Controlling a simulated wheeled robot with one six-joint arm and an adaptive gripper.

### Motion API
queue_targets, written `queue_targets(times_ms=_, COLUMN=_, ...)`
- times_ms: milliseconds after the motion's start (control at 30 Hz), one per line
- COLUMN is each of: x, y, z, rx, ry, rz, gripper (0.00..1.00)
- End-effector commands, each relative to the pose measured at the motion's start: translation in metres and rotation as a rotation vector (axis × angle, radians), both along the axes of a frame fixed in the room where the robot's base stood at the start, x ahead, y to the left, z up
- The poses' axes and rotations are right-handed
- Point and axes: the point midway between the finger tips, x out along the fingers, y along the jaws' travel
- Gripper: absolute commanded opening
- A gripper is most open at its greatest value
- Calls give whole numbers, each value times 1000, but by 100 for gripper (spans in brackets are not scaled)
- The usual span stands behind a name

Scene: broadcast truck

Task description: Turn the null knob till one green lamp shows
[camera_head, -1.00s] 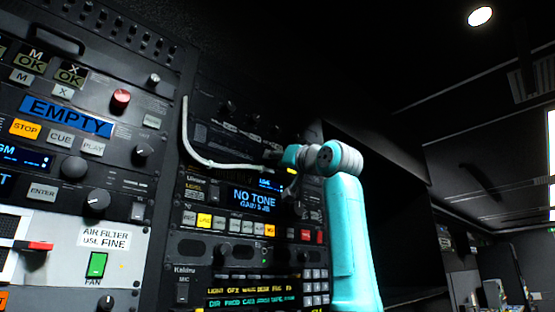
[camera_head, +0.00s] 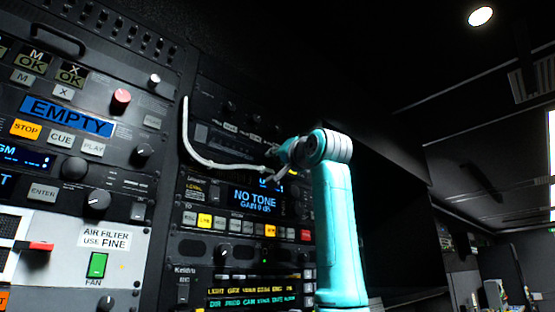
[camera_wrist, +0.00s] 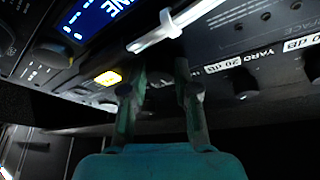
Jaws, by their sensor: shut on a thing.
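My gripper (camera_head: 277,171) is at the upper right of the rack, by the unit with the blue display (camera_head: 254,199) reading "NO TONE" and "GAIN 0 dB". In the wrist view my gripper (camera_wrist: 160,66) has its fingertips apart, shut on what seems to be the dark null knob. The knob is hidden in shadow and behind a white cable, and I cannot read its label or pointer. The white cable (camera_head: 187,128) hangs across the panel to my fingertips; in the wrist view it (camera_wrist: 190,18) crosses in front of them. No null lamps can be made out near the fingertips.
A yellow-lit button (camera_wrist: 108,78) lies left of my fingers. Dark knobs (camera_wrist: 244,84) labelled "20 dB" sit to the right. A red push-button (camera_head: 120,98) and an "EMPTY" display (camera_head: 66,115) are on the left rack. Open dark room lies at the right.

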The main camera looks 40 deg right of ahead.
Motion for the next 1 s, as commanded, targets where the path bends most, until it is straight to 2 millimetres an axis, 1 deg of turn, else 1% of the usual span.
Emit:
queue_targets(times_ms=300, x=0, y=2, z=2, rx=302, ry=13, rz=0, gripper=0)
queue_targets(times_ms=600, x=0, y=3, z=4, rx=559, ry=21, rz=0, gripper=0)
queue_targets(times_ms=800, x=0, y=3, z=4, rx=683, ry=26, rz=-1, gripper=0)
queue_targets(times_ms=1000, x=1, y=3, z=5, rx=760, ry=29, rz=0, gripper=0)
